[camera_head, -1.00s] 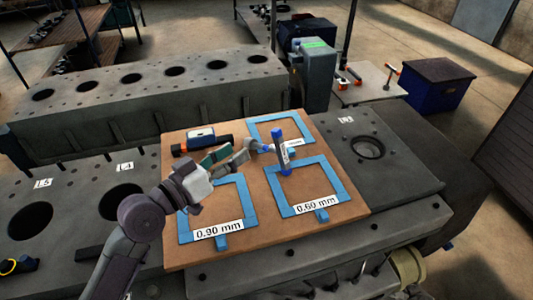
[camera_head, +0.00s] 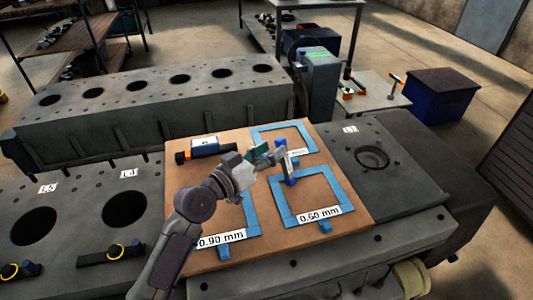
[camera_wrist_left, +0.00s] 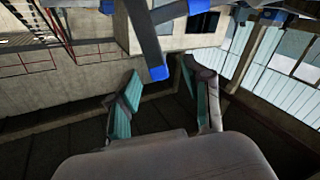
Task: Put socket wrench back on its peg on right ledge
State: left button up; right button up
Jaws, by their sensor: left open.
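My left gripper (camera_head: 274,154) is open over the brown board in the head view, its fingers pointing right. Right at its fingertips stands a blue-ended dark bar with a pale label (camera_head: 289,165); I cannot tell whether they touch. In the left wrist view the two green-padded fingers (camera_wrist_left: 160,100) are spread apart with nothing gripped. A blue-tipped bar (camera_wrist_left: 157,73) shows beyond and between them. I cannot pick out the socket wrench for certain. My right gripper is not in view.
The brown board (camera_head: 265,250) carries blue frames, including one labelled 0.60 mm (camera_head: 345,190), and a black-and-orange tool (camera_head: 205,148). A grey block with holes (camera_head: 150,110) lies behind. The grey plate (camera_head: 400,185) at right is mostly clear.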

pick_arm(q)
jog(key=p+x, duration=0.1)
jog(key=x, duration=0.3)
jog(key=shift+d, duration=0.2)
jog(key=shift+s+a, duration=0.1)
jog(key=shift+c, duration=0.8)
grip_shut()
jog(key=shift+r, duration=0.1)
